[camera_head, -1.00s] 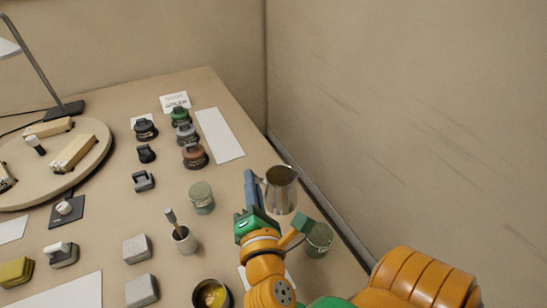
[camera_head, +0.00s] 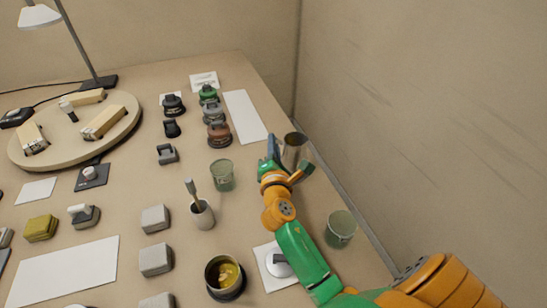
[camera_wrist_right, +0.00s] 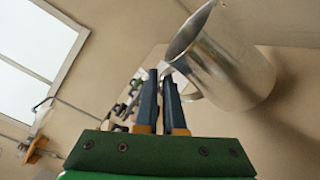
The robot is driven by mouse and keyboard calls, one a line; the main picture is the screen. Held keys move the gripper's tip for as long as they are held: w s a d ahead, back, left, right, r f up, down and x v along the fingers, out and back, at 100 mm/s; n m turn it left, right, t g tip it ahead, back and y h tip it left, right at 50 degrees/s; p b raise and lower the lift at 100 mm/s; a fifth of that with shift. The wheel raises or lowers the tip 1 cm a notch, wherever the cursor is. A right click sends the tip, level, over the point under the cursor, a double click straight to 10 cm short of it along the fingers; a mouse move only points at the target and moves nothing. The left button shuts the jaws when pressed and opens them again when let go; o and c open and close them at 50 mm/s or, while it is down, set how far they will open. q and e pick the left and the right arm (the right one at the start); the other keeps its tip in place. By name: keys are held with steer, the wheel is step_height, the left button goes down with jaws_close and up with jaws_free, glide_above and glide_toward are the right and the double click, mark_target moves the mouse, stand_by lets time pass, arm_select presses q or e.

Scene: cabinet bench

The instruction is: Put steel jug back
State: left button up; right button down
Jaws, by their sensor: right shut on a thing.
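The steel jug (camera_head: 296,152) is at the right side of the bench, near its right edge and the wall. My right gripper (camera_head: 276,160) is at the jug's left side, shut on its handle. In the right wrist view the jug (camera_wrist_right: 232,62) is tilted in the picture, to the right of the closed fingers (camera_wrist_right: 162,100). The handle is partly hidden by the fingers. I cannot tell whether the jug's base touches the bench. My left gripper is not in view.
A blank white card (camera_head: 244,117) lies beyond the jug, left of it. Green jars stand left (camera_head: 222,175) and nearer right (camera_head: 340,229). Dark-knobbed pieces (camera_head: 219,134) stand in rows beyond. A white card (camera_head: 266,262) with a round disc lies by my forearm.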

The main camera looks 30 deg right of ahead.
step_height(320, 180, down, 3)
steer(key=shift+w+f+b, duration=0.1)
steer(key=shift+f+b, duration=0.05)
steer(key=shift+b, duration=0.45)
steer(key=shift+f, duration=0.1)
steer(key=c, duration=1)
jaws_free()
steer(key=b+v, duration=0.1)
steer(key=v, duration=1)
steer(key=shift+s, duration=0.25)
steer(key=shift+s+a, duration=0.2)
steer(key=shift+s, duration=0.1)
